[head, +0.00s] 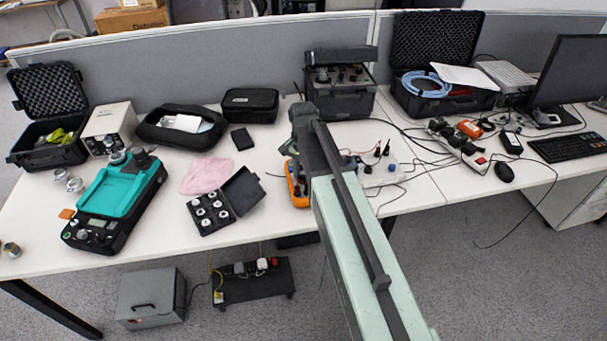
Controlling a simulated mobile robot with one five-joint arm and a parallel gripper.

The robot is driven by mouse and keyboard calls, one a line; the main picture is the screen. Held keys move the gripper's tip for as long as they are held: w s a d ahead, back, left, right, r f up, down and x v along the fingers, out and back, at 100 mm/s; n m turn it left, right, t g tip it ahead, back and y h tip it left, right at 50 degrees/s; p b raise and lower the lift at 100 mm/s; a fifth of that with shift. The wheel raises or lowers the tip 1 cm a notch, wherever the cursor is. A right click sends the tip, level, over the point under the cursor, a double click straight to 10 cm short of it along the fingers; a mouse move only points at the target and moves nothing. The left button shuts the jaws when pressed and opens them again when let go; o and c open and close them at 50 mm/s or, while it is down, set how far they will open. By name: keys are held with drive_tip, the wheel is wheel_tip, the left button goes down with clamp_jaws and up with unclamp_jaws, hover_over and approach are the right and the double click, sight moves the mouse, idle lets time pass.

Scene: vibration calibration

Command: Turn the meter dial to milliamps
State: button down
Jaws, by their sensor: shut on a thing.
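The meter (297,187) is an orange-edged handheld unit on the white table, near the front edge at the middle of the head view. My arm reaches in from the bottom right and covers most of it. My gripper (291,150) is right at the meter, pointing down at its far part. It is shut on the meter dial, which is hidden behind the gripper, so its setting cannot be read.
A white panel (372,172) with leads sits just right of my arm. A black case of round weights (222,205) and a pink cloth (207,174) lie to the left. A grey instrument (340,102) stands behind. Cables cross the table on the right.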

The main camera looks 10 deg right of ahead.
sight(303, 176)
drive_tip(key=shift+m, duration=0.6)
drive_tip(key=c, duration=1)
unclamp_jaws()
wheel_tip(303, 176, up, 8)
drive_tip(key=p, duration=0.8)
drive_tip(key=shift+f, duration=0.1)
drive_tip(key=shift+c, duration=0.2)
